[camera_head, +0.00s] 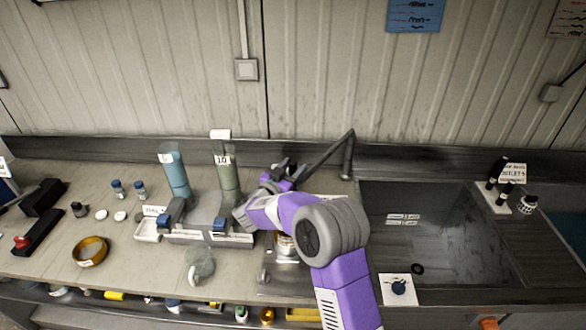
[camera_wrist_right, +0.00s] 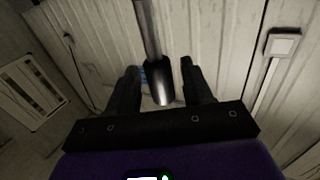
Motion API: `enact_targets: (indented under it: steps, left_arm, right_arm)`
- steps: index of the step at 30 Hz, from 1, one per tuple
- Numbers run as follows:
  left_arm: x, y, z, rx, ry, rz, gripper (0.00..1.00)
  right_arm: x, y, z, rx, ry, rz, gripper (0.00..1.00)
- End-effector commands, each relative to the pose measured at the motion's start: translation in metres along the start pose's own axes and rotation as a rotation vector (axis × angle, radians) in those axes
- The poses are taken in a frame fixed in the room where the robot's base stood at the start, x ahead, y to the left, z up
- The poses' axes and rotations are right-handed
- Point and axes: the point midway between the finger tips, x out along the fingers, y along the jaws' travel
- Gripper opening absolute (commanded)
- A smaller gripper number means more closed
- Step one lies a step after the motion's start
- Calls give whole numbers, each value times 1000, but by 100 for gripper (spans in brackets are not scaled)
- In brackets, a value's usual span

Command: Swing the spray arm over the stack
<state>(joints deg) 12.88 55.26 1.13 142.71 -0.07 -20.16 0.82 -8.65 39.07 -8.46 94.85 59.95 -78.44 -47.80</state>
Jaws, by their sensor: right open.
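The spray arm (camera_head: 328,153) is a dark tube behind the bench's middle. It slants up to the right and ends in a downturned nozzle (camera_head: 347,163). The stack, seemingly the short metal cylinder (camera_head: 286,246) on a tray, stands nearer the front, partly hidden by my right arm. My right gripper (camera_head: 284,172) is open at the tube's lower left end. In the right wrist view, a dark metal rod (camera_wrist_right: 153,55), seemingly part of the spray arm, lies between the spread fingers (camera_wrist_right: 160,84). Contact cannot be told. My left gripper is not in view.
Two tall cylinders, blue (camera_head: 175,172) and green (camera_head: 227,172), stand in a grey rack left of my arm. A dark sink (camera_head: 450,235) is to the right.

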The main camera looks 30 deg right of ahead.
Motion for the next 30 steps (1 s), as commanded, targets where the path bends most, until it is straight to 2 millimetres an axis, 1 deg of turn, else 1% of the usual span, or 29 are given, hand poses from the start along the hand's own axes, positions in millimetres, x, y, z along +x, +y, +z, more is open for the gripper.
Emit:
enact_targets:
  steps: [5,9,13,18,30]
  left_arm:
    - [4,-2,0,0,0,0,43]
    - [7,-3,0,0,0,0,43]
    - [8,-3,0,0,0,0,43]
    - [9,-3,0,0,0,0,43]
    - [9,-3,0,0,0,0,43]
  right_arm:
    - [-25,-1,0,1,0,-5,50]
    - [-50,-1,0,1,1,-5,50]
    - [-65,-1,0,2,0,-3,50]
    - [-73,0,0,1,1,0,50]
    - [-73,0,0,1,1,0,50]
